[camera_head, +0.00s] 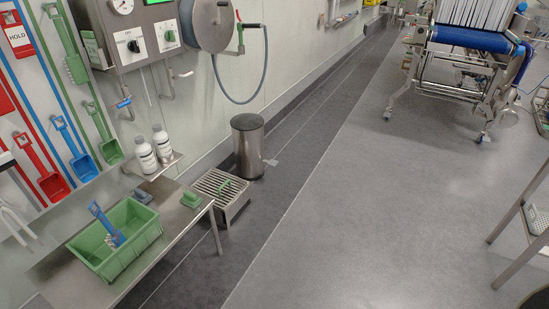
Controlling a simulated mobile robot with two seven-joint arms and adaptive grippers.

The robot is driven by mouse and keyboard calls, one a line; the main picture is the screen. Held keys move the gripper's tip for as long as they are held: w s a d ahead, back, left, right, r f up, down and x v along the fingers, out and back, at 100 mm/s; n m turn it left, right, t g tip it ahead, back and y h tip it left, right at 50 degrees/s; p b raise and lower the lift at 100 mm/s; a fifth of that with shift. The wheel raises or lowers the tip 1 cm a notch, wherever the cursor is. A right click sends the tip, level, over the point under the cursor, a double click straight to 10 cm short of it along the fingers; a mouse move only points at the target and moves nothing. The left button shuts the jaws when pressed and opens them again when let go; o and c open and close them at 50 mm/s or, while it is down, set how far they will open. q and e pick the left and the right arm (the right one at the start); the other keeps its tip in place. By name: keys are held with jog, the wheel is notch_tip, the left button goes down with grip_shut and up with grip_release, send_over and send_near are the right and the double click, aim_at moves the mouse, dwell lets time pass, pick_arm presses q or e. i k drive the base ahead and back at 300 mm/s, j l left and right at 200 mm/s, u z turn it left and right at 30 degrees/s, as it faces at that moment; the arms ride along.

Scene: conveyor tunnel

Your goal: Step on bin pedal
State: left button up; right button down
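A steel cylindrical pedal bin (248,147) with a dark, closed lid stands upright on the floor near the left wall. A small light-grey pedal (271,162) sticks out low on its right side, close to the floor. Nothing is seen touching the pedal. Neither of my grippers can be made out in the head view.
A steel table (75,284) with a green crate (135,262) stands in front at left. A wheeled conveyor (470,40) is at back right. The middle floor is clear.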

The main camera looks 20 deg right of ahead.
aim_at(272, 162)
jog(key=i+l+u, duration=0.1)
jog(key=i+l, duration=0.15)
jog(key=l, duration=0.15)
jog(key=i+l+u, duration=0.1)
jog(key=i+l, duration=0.15)
jog(key=l, duration=0.15)
jog(key=i+l+u, duration=0.1)
jog(key=i+l, duration=0.15)
jog(key=l, duration=0.2)
jog(key=i+l+u, duration=0.1)
jog(key=l, duration=0.35)
jog(key=i+l+u, duration=0.1)
jog(key=i+l, duration=0.2)
jog(key=l, duration=0.2)
jog(key=i+l+u, duration=0.1)
jog(key=l, duration=0.35)
jog(key=i+l+u, duration=0.1)
jog(key=i+l, duration=0.15)
jog(key=l, duration=0.25)
jog(key=i+l+u, duration=0.1)
jog(key=l, duration=0.4)
jog(key=i+l, duration=0.15)
jog(key=i, duration=0.3)
jog(key=i+u, duration=0.05)
